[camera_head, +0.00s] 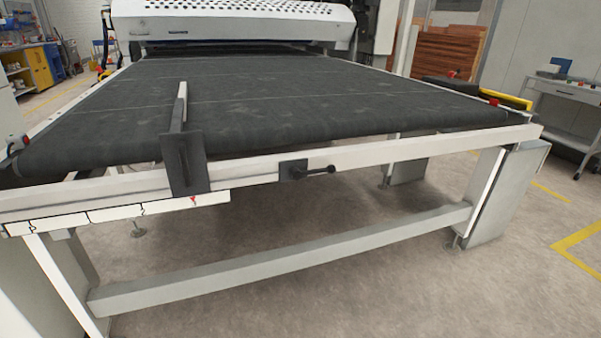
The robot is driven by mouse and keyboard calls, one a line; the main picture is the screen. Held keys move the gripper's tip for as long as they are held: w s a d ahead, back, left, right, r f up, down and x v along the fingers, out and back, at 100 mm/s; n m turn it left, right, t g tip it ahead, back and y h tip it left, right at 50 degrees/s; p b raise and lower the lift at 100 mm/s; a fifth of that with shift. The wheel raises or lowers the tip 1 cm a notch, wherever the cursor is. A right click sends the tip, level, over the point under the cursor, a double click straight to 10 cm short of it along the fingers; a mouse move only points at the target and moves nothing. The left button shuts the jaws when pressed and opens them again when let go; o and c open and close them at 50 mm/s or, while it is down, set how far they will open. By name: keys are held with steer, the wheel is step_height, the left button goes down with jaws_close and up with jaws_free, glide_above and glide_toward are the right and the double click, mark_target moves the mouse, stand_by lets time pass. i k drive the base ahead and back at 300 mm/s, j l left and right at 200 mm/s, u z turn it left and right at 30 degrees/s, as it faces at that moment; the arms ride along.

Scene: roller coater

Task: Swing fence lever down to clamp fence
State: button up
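The fence (181,104) is a pale bar standing up over the near edge of the dark belt, carried by a dark bracket plate (185,164) on the front rail. The fence lever (318,171) is a black handle with a round knob, on a dark block on the front rail to the right of the bracket. The lever points right and lies about level. My gripper is not visible in this view, so whether it is open or shut does not show.
The front rail (420,147) spans the near end of the belt (250,90). A white scale strip (115,213) hangs under its left part. A lower crossbar (280,262) runs between the legs. Bare floor (400,290) lies in front. A grey workbench (560,87) stands at right.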

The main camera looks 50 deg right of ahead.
mark_target(295, 173)
steer(key=i+l, duration=0.1)
steer(key=l, duration=0.35)
steer(key=i+l, duration=0.1)
steer(key=l, duration=0.8)
steer(key=i+u, duration=0.05)
steer(key=i, duration=0.05)
